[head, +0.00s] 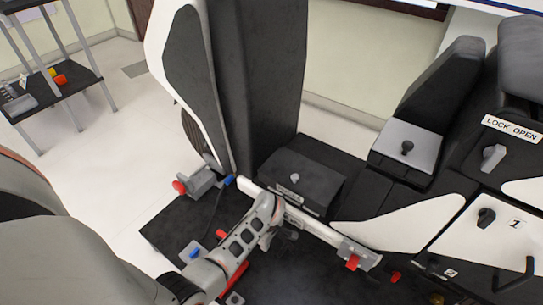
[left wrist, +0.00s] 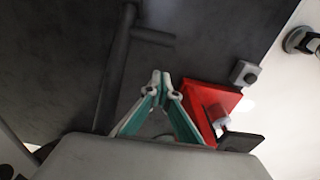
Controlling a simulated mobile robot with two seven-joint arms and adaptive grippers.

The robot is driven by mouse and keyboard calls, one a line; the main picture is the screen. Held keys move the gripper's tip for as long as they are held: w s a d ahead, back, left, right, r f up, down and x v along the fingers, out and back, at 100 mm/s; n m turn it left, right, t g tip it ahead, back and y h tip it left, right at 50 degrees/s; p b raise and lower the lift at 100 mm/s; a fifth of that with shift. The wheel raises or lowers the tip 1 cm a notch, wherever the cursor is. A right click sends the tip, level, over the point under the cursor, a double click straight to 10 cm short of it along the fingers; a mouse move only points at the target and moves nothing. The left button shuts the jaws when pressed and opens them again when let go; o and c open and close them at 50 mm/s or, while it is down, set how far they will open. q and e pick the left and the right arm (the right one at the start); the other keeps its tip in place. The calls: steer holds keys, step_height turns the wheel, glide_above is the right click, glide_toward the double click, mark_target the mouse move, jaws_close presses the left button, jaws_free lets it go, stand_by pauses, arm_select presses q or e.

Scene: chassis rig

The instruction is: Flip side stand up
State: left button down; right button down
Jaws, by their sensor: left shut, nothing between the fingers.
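My left gripper (head: 268,236) reaches in from the lower left, low in front of the white rail of the rig. In the left wrist view its two teal fingers (left wrist: 161,78) meet at the tips and hold nothing. A dark bar with a short side peg (left wrist: 118,62), which looks like the side stand, runs beside the fingers on the left, apart from them in the picture. In the head view the stand is hard to make out against the dark base and my arm. My right gripper is in neither view.
A red block (left wrist: 215,103) lies close to the fingers' right; a red part (head: 234,278) also shows beside my wrist. The white rail (head: 318,229) ends at a bracket with a red knob (head: 353,262). A shelf (head: 58,92) stands back left. Floor at left is clear.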

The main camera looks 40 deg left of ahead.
arm_select(q)
steer(key=d, duration=0.4)
steer(key=shift+w+r, duration=0.15)
steer(key=shift+r, duration=0.25)
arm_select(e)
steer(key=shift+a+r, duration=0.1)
arm_select(q)
steer(key=shift+w, duration=0.1)
